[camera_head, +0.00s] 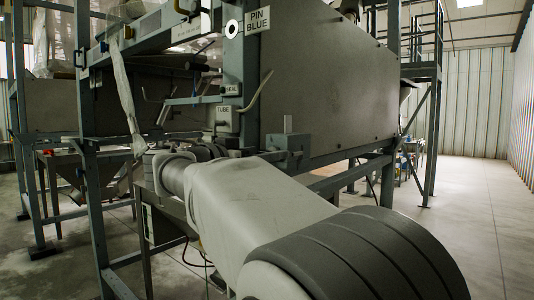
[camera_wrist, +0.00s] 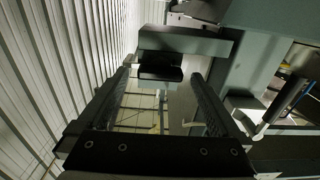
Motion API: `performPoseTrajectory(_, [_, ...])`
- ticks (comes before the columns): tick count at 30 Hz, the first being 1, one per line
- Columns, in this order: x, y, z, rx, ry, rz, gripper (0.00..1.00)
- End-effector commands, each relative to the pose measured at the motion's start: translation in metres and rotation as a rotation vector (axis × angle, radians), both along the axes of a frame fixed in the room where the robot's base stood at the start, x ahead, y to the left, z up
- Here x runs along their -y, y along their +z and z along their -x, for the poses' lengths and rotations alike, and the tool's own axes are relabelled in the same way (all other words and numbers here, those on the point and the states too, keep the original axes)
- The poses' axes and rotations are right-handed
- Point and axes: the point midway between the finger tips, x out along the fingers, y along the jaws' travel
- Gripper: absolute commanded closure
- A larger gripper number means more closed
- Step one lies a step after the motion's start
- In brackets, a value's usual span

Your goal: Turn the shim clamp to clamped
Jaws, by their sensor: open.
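My gripper (camera_wrist: 160,78) shows in the wrist view with its two dark fingers spread wide and nothing held between them. A dark block (camera_wrist: 160,67) lies ahead, between the fingertips in the picture, under a grey-green bar (camera_wrist: 185,40); I cannot tell the distance to it. No label names the shim clamp. A grey-green block with a short upright piece (camera_head: 288,147) on the frame in the head view may be it, but I cannot be sure. In the head view my arm covers the middle, and my gripper cannot be made out.
A steel frame (camera_head: 98,200) carries signs reading PIN BLUE (camera_head: 257,22), SEAL and TUBE (camera_head: 223,109). A large grey panel (camera_head: 335,85) stands behind. A translucent hanging strip (camera_head: 125,95) is at left. The floor (camera_head: 470,200) at right is clear. A corrugated wall (camera_wrist: 60,60) shows in the wrist view.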

Motion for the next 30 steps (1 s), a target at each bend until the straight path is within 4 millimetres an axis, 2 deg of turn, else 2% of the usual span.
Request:
performPoseTrajectory(3, [-0.0001,-0.0001,0.0002,0.0,0.0,0.0,0.0])
performPoseTrajectory(17, [-0.0004,0.0,0.0005,0.0,0.0,0.0,0.83])
performPoseTrajectory(18, [-0.0004,-0.0001,0.0005,0.0,0.0,0.0,0.86])
performPoseTrajectory(30, [-0.0005,-0.0012,0.0003,-0.058,-0.001,0.074,0.86])
